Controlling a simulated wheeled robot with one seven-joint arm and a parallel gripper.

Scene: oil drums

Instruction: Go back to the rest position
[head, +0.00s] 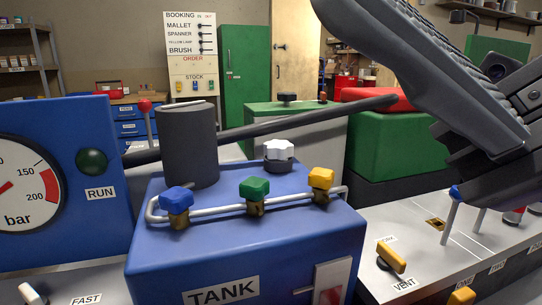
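My dark arm fills the upper right of the head view. What seems to be my gripper (462,172) is its lower dark end, just above a blue-tipped lever (454,193) on the light console. I cannot tell whether it touches the lever. Its fingertips are not clearly distinguishable, so whether it is open or shut does not show. No held object can be made out.
The blue TANK box (250,240) stands in the centre with blue, green and yellow valve knobs and a dark cylinder (190,145). A gauge panel (60,170) is at left. The console (410,250) carries several levers. A dark bar (300,122) crosses behind.

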